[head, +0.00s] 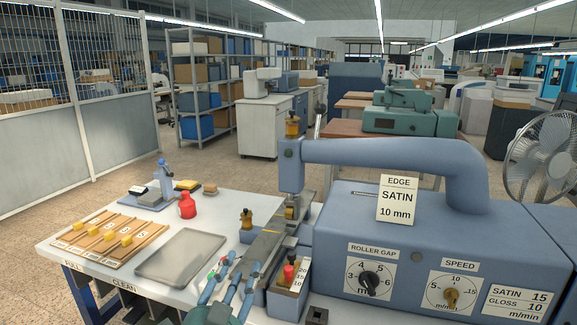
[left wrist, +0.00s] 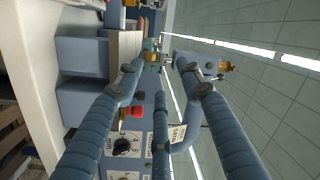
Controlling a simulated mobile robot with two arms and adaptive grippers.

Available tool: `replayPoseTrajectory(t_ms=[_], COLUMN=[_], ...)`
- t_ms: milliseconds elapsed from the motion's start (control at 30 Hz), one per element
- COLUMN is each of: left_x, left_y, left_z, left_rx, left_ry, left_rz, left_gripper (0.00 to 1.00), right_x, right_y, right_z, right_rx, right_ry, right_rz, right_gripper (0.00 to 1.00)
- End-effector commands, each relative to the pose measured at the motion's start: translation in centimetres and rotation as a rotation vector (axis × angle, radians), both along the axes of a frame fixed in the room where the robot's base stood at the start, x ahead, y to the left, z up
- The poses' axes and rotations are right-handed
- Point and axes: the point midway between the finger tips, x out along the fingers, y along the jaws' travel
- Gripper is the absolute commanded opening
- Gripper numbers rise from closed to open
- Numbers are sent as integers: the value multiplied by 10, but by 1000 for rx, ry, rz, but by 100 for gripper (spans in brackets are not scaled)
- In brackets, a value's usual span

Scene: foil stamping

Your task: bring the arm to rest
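My left gripper (head: 236,272) is low in the middle of the head view, over the front edge of the white table. Its blue fingers point away from me towards the foil stamping machine (head: 430,235). In the left wrist view the fingers of this gripper (left wrist: 160,85) stand wide apart with nothing held between them. Beyond them the machine's dial panel (left wrist: 122,145) and a red knob (left wrist: 136,111) show sideways. My right gripper is in neither view.
The white table (head: 110,282) holds a grey tray (head: 182,254), a wooden rack (head: 112,238) with yellow blocks, and a red bottle (head: 187,206). A small box (head: 287,302) with a red-topped knob stands close right of my left gripper. A fan (head: 540,160) is at right.

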Motion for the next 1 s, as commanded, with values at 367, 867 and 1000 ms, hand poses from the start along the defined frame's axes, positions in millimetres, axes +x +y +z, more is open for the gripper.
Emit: replayPoseTrajectory(t_ms=[367, 867, 1000], left_x=[-139, -313, -300], left_y=[79, 106, 104], left_z=[-228, -317, -358], left_rx=[-375, -550, -542], left_ry=[804, 1325, 1333], left_rz=[289, 579, 578], left_gripper=[38, 38, 38], right_x=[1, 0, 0], right_y=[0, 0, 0], right_z=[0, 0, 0], right_rx=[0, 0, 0], right_ry=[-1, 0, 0], right_rz=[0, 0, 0], right_gripper=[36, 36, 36])
